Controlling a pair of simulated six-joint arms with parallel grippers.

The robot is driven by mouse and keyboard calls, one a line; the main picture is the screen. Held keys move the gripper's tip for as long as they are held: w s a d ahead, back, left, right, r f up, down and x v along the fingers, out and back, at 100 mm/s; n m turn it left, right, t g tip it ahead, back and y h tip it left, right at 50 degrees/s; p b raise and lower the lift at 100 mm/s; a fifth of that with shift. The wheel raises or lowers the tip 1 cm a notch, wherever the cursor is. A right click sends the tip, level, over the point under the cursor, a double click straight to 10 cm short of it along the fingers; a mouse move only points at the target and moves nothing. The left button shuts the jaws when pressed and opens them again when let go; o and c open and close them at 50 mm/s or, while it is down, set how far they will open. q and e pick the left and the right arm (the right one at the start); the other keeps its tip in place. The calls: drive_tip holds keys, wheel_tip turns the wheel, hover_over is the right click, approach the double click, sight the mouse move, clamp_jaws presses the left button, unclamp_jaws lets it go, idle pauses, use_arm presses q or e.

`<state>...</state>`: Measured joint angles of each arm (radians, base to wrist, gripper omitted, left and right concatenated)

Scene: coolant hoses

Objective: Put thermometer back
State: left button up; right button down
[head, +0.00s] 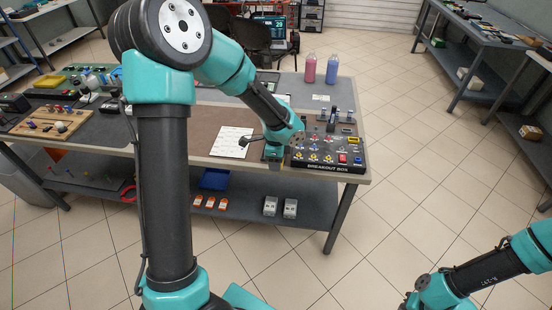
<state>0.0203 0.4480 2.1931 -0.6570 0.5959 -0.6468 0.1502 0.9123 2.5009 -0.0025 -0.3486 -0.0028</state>
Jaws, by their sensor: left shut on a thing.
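My left gripper (273,158) is low at the front of the workbench, just left of the black breakout box (330,168). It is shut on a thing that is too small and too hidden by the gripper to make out. I cannot pick out a thermometer for certain anywhere in view. A small dark rounded part (245,141) shows left of the gripper, over a white printed sheet (231,143); I cannot tell what it is. My right arm comes in at the bottom right, off the bench, and its fingers are not visible.
The breakout box carries several coloured connectors. A pink bottle (310,69) and a blue bottle (332,69) stand behind it. A wooden board (47,124) with small parts is at the left. The brown mat (205,128) has bare room. A lower shelf holds a blue bin (214,179).

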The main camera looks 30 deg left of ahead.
idle(0.4)
use_arm(q)
drive_tip(key=s+a+f+n, duration=0.2)
drive_tip(key=s+a+n, duration=0.2)
drive_tip(key=a+n, duration=0.5)
drive_tip(key=s+a+f+n, duration=0.2)
drive_tip(key=a+n, duration=0.7)
drive_tip(key=a, duration=0.9)
drive_tip(key=shift+s, duration=1.05)
drive_tip(key=w+a, duration=0.3)
drive_tip(key=a, duration=0.1)
drive_tip(key=w+a+f, duration=0.1)
drive_tip(key=w+a, duration=0.2)
drive_tip(key=a, duration=0.1)
drive_tip(key=w+a, duration=0.3)
drive_tip(key=a, duration=0.1)
drive_tip(key=shift+w+a+f, duration=0.3)
drive_tip(key=shift+a, duration=0.1)
drive_tip(key=shift+f, duration=1.75)
drive_tip(key=shift+f, duration=0.1)
